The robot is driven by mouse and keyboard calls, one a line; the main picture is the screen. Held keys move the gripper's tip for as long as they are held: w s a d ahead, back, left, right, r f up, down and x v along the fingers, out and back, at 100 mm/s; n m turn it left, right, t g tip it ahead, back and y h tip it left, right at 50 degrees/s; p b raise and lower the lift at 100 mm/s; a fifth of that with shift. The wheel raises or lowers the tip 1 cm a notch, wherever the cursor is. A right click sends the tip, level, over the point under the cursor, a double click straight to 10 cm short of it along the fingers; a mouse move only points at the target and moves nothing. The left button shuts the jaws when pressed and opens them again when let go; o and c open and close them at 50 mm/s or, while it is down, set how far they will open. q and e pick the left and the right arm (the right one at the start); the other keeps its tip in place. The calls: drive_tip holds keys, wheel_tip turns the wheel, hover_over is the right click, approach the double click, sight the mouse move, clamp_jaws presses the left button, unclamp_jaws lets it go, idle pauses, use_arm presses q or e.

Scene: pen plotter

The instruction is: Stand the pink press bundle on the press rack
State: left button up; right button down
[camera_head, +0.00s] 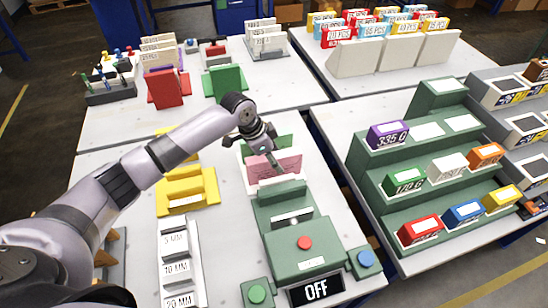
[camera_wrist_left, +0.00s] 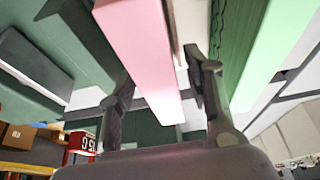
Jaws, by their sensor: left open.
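The pink press bundle (camera_head: 285,163) stands behind the green press, in front of a light-green bundle (camera_head: 284,143), on what looks like a pale rack whose base is mostly hidden. My left gripper (camera_head: 268,160) reaches down at the pink bundle from above. In the left wrist view, the pink bundle (camera_wrist_left: 140,50) runs between the two open fingers of my left gripper (camera_wrist_left: 160,64), and the light-green bundle (camera_wrist_left: 272,50) is to the right of them. Whether the fingers touch the pink bundle is unclear. My right gripper is not in view.
The green press (camera_head: 310,238) with a red button and an OFF display stands just in front. Yellow holders (camera_head: 188,190) and a white labelled rack (camera_head: 178,262) are left. A green stepped shelf (camera_head: 425,160) with coloured boxes is right. Red (camera_head: 168,88) and green (camera_head: 224,81) holders stand behind.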

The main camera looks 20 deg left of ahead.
use_arm(q)
drive_tip(key=b+v, duration=0.1)
drive_tip(key=v, duration=1.1)
